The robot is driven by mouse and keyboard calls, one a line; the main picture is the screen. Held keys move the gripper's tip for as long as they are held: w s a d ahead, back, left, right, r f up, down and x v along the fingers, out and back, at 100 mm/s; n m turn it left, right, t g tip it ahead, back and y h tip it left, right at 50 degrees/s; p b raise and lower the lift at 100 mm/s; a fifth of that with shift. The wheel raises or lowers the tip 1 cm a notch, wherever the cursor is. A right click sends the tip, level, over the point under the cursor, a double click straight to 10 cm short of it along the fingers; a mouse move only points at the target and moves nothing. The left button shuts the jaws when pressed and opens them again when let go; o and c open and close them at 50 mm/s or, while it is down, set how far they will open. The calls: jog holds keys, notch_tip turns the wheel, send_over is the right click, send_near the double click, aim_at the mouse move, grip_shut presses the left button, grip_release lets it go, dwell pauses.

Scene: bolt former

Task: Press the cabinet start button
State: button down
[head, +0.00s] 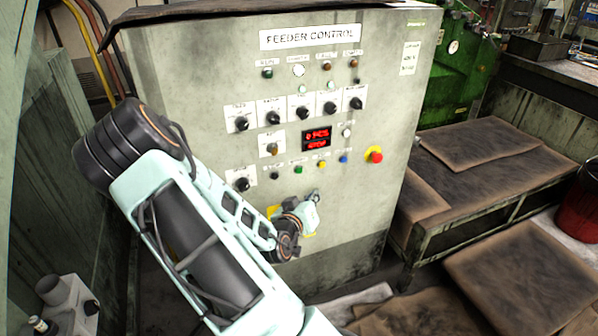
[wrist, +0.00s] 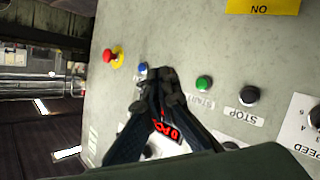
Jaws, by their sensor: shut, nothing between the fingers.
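The grey feeder control cabinet (head: 375,75) has a low row of buttons. The green start button (head: 298,169) sits between a black stop button (head: 275,175) and a yellow button (head: 322,164). In the wrist view the green button (wrist: 204,82) has a partly blurred label, with the black button (wrist: 249,95) marked STOP beside it. My gripper (wrist: 168,78) is shut and empty, its tips between the green and blue buttons, apart from green in the picture. The yellow button is hidden there, likely behind the tips. In the head view my gripper (head: 314,197) is below the row.
A blue button (head: 343,159) and a red emergency stop on yellow (head: 374,155) lie to the right. Knobs and a red-lit display (head: 316,139) are above the row. A low bench with brown sheets (head: 480,145) stands right of the cabinet.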

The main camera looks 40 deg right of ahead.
aim_at(299, 170)
jog(key=shift+w+d, duration=0.35)
jog(key=shift+w, duration=1.05)
jog(key=shift+w+d, duration=0.3)
jog(key=shift+w, duration=1.1)
jog(key=shift+w+d, duration=0.35)
jog(key=shift+w, duration=1.05)
jog(key=shift+w, duration=0.15)
jog(key=shift+w+d, duration=0.1)
jog(key=shift+w, duration=0.15)
